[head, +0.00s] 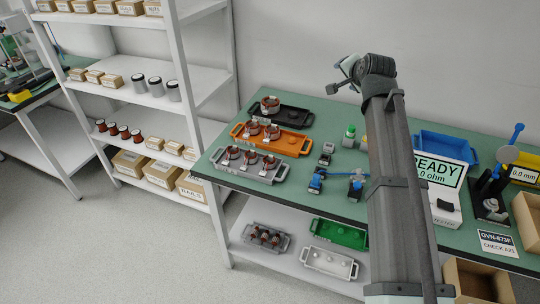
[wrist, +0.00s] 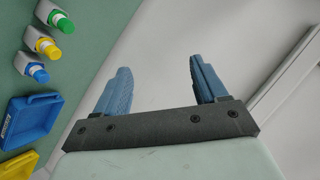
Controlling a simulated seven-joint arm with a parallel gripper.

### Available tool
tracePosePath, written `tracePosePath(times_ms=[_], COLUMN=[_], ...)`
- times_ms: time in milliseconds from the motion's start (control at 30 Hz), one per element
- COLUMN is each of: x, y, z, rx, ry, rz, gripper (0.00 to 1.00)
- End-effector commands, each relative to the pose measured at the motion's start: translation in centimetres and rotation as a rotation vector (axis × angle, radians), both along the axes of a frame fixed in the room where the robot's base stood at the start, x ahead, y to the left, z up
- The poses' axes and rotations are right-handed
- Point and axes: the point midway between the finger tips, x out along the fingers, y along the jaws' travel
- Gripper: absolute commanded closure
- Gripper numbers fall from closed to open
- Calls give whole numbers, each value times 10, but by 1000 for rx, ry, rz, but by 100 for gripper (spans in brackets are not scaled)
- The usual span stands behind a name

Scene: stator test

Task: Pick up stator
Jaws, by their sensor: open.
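Several copper-coloured stators sit in trays at the left of the green bench in the head view. One stator (head: 270,103) is in the black tray (head: 296,114). Two, such as this stator (head: 252,128), are in the orange tray (head: 294,146). Three, such as this stator (head: 232,154), are in the grey tray (head: 212,159). My gripper (head: 342,77) is up above the back of the bench, right of the trays and apart from them. In the wrist view its blue fingers (wrist: 160,66) are spread with nothing between them. No stator shows in the wrist view.
A blue bin (head: 440,146), a READY display (head: 438,170) and a blue-handled device (head: 490,185) stand on the right. Small blue fixtures (head: 316,181) are right of the grey tray. Bottles (wrist: 46,47) and a blue tray (wrist: 28,120) show in the wrist view. Shelving (head: 185,90) borders the bench's left.

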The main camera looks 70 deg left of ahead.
Motion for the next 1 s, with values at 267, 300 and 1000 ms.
tracePosePath(times_ms=[267, 300, 1000], x=[-129, -147, -263], y=[26, 26, 10], z=[-78, -88, -166], rx=[-384, -438, -859], ry=[-53, -64, -162], rz=[166, 187, 300], gripper=[28, 28, 28])
